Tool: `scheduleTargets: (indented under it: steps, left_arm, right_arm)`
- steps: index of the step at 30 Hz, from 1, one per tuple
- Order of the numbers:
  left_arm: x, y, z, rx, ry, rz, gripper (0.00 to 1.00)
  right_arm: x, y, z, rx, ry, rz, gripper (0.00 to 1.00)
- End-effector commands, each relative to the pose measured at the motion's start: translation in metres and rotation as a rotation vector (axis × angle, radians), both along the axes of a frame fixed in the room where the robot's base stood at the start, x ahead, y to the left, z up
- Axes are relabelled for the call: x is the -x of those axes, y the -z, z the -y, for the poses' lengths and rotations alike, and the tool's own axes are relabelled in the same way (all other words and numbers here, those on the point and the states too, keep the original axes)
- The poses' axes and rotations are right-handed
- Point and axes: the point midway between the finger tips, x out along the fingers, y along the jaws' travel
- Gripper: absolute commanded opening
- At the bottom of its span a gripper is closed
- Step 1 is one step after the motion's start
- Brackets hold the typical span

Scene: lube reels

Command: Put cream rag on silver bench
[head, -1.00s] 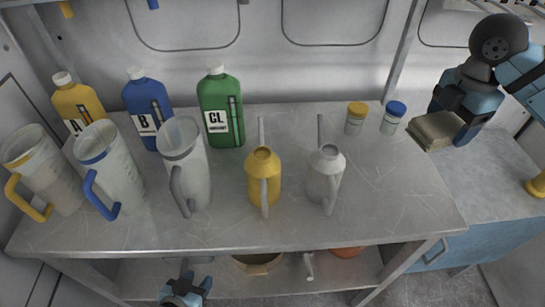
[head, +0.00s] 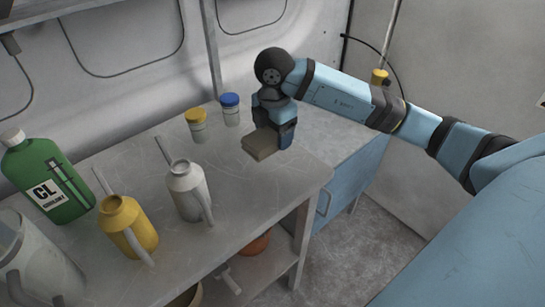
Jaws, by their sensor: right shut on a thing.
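The cream rag (head: 262,145) is a folded, flat, beige block. My right gripper (head: 270,133) is shut on it from above. The rag is over the back right end of the silver bench (head: 245,185), close to its right edge. I cannot tell whether its underside touches the bench top. The bench is a scratched grey metal table with a lower shelf. My left gripper is not in view.
A yellow-lidded jar (head: 197,128) and a blue-lidded jar (head: 231,110) stand left of the rag. A silver oil can (head: 188,190), yellow can (head: 128,225), green bottle (head: 48,180) and clear jug (head: 30,260) stand further left. A blue cabinet (head: 345,182) adjoins the right.

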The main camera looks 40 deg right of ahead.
Motion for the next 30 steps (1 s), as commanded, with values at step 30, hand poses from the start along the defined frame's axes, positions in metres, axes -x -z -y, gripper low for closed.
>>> scheduleTargets:
  steps: [30]
  left_arm:
    - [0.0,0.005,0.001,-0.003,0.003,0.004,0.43]
  right_arm:
    - [0.0,0.081,0.0,0.0,-0.001,0.001,0.72]
